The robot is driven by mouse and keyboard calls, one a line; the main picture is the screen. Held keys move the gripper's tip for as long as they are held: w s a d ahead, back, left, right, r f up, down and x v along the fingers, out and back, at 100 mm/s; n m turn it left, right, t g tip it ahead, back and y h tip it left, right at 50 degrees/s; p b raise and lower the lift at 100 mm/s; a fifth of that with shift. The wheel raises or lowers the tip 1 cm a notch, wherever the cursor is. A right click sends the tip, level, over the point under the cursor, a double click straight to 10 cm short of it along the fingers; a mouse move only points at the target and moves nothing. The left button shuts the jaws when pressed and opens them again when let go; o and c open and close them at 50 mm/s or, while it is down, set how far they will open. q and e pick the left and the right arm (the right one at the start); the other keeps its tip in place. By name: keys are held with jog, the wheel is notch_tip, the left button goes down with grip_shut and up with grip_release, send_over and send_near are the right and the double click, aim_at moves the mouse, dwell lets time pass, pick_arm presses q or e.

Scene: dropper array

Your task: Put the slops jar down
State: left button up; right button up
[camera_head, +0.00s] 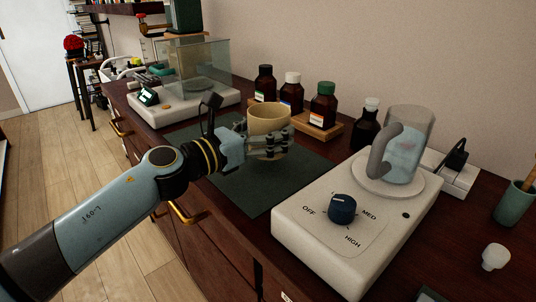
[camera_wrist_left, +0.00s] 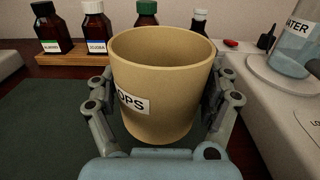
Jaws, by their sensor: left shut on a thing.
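The slops jar (camera_head: 268,121) is a tan, open-topped pot, held upright over the dark green mat (camera_head: 240,182). In the left wrist view the jar (camera_wrist_left: 160,80) fills the middle, and part of its label reads "OPS". My left gripper (camera_head: 268,145) is shut around the jar's lower body, with a finger on each side (camera_wrist_left: 160,112). The jar's base is partly hidden by the fingers, so I cannot tell whether it touches the mat. My right gripper is not in view.
Several brown bottles (camera_head: 323,106) stand behind the mat, some on a wooden rack (camera_head: 318,133). A hotplate (camera_head: 325,215) with a glass jug of water (camera_head: 406,150) is at the right. A balance (camera_head: 187,105) with a glass shield is at the left. The mat's front is clear.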

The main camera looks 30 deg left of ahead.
pick_arm(q)
jog(key=shift+f+b, duration=1.15)
jog(key=shift+f, duration=0.8)
jog(key=shift+f, duration=0.15)
jog(key=o, duration=1.2)
